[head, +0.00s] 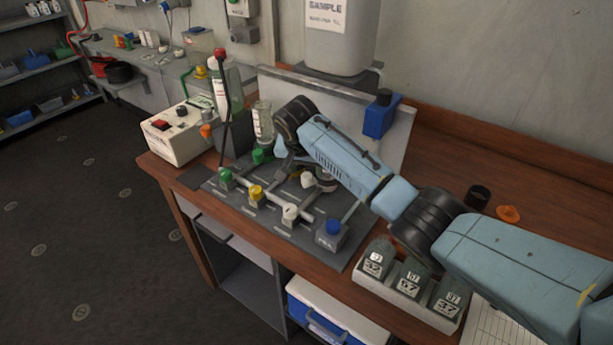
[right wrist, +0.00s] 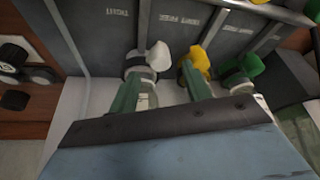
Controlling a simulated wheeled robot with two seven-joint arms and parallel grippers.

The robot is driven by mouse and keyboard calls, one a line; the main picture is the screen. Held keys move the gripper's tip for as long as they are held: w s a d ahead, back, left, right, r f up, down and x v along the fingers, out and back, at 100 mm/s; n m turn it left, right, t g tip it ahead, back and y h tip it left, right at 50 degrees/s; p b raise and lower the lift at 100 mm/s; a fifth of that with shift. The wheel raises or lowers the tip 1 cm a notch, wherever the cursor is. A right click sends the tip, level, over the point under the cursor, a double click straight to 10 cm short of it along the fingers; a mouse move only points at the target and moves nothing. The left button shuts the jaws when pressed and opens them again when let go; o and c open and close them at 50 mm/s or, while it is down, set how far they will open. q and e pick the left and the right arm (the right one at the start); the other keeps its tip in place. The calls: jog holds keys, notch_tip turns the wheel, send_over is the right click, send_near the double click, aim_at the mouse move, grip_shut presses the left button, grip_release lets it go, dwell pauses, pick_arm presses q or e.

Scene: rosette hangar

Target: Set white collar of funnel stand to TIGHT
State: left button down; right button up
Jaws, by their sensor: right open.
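The funnel stand (head: 262,222) appears to be the dark grey panel on the bench, with green, yellow and white fittings in a row. A white fitting (head: 290,213), which I take for the white collar, stands at the right of this row. The right wrist view also shows a white fitting (right wrist: 157,56) beside a yellow one (right wrist: 198,62) and a green one (right wrist: 248,65). My right gripper (head: 281,150) is open over the rear of the panel, and its tips are hard to make out. No hold on a collar shows. The collar's setting cannot be read. My left gripper is out of view.
A blue knob (head: 333,228) sits at the panel's right corner. A white box with a red switch (head: 178,142) and bottles stand to the left. A tray of dark numbered blocks (head: 360,279) lies right, below my arm. A grey upright board (head: 398,140) stands behind.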

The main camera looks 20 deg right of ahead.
aim_at(307, 175)
jog(key=shift+b+x, duration=0.3)
jog(key=shift+x, duration=1.5)
jog(key=shift+c, duration=0.4)
grip_shut()
